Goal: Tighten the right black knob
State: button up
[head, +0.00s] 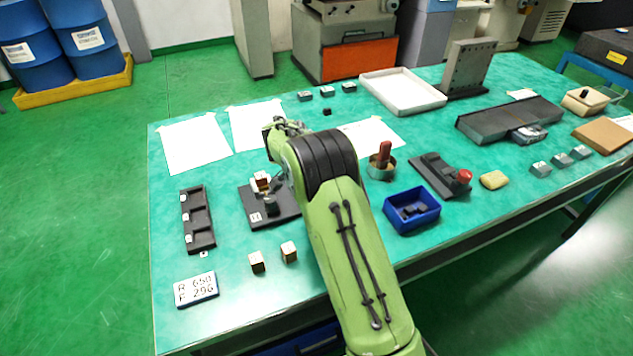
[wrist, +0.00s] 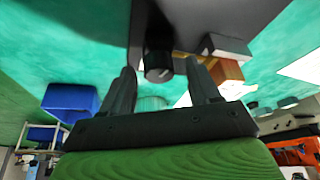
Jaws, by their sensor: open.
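A dark fixture base (head: 262,221) stands on the left part of the green table. It carries a metal and copper-coloured block (head: 261,181) and a black knob (head: 271,204); my arm covers its right side. In the wrist view a black round knob (wrist: 158,64) with a pale mark lies between the fingertips of my gripper (wrist: 160,78). The fingers are open, with gaps to the knob on both sides, and hold nothing. A copper block with a grey top (wrist: 226,60) is close to the right finger. I cannot tell whether this is the right knob. The head view hides my fingers.
A black slotted tray (head: 198,220) lies left of the fixture, and two small copper-coloured blocks (head: 289,251) lie in front of it. A blue bin (head: 412,211) and a tin with a red-handled item (head: 382,166) stand right of my arm.

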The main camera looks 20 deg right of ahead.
jog(key=p+v, duration=0.4)
jog(key=v, duration=1.1)
jog(key=shift+r, duration=0.4)
jog(key=shift+s, duration=0.1)
jog(key=s+r+n+t+y+p, duration=0.15)
jog(key=s+r+n, duration=0.45)
jog(key=s+r, duration=0.65)
jog(key=s+a+f+n+t+y, duration=0.1)
jog(key=s+a+n, duration=0.1)
jog(key=s, duration=0.8)
jog(key=s+a+f+n+t+y, duration=0.1)
jog(key=s+a+n, duration=0.2)
jog(key=s, duration=0.7)
jog(key=shift+s+f+n+y+p, duration=0.3)
jog(key=shift+f+n+y+p, duration=0.1)
jog(key=shift+n, duration=0.7)
